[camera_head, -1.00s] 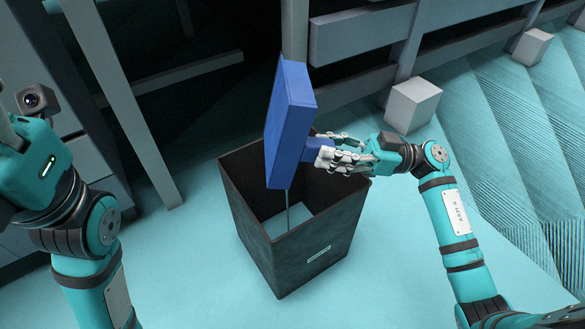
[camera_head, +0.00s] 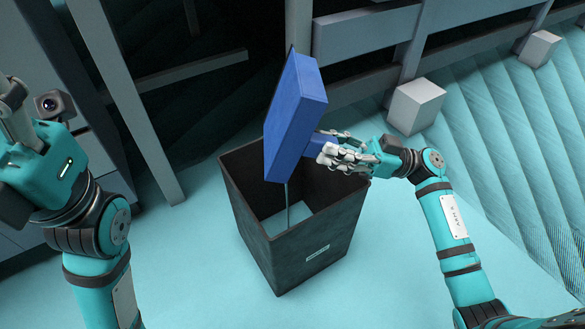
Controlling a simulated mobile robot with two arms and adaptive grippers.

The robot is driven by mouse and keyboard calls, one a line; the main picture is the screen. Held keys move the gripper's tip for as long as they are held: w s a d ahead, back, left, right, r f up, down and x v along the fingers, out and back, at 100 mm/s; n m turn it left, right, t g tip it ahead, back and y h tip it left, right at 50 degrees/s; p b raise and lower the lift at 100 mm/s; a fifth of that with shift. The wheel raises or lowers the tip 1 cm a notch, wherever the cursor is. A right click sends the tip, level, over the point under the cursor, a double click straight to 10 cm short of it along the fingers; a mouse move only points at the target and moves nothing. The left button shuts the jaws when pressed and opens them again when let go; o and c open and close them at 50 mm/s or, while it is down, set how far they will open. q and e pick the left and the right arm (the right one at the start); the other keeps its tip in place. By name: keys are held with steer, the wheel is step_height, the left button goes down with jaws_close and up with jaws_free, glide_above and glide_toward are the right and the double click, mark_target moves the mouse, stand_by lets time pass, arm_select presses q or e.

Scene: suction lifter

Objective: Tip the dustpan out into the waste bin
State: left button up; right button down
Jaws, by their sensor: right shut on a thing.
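A blue dustpan (camera_head: 298,112) is held on its edge, tilted, above the far part of the waste bin's opening. My right gripper (camera_head: 328,150) is shut on its short handle, to the right of the pan. The dark, square waste bin (camera_head: 302,250) stands upright on the floor with a small pale label on its front. Its open top shows a light bottom. The inside of the pan faces away, so I cannot tell what it holds. My left arm is at the left edge; its gripper (camera_head: 12,110) is partly cut off, and its fingers do not show clearly.
Grey posts and rails of a rack (camera_head: 365,38) stand behind the bin. A grey box (camera_head: 415,106) sits behind my right gripper, with a smaller one (camera_head: 539,48) farther right. Grey drawers (camera_head: 40,60) stand at the left. Floor around the bin is clear.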

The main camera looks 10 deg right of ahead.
steer(key=shift+d+r+y, duration=0.1)
steer(key=shift+d+y, duration=0.15)
steer(key=shift+y, duration=0.35)
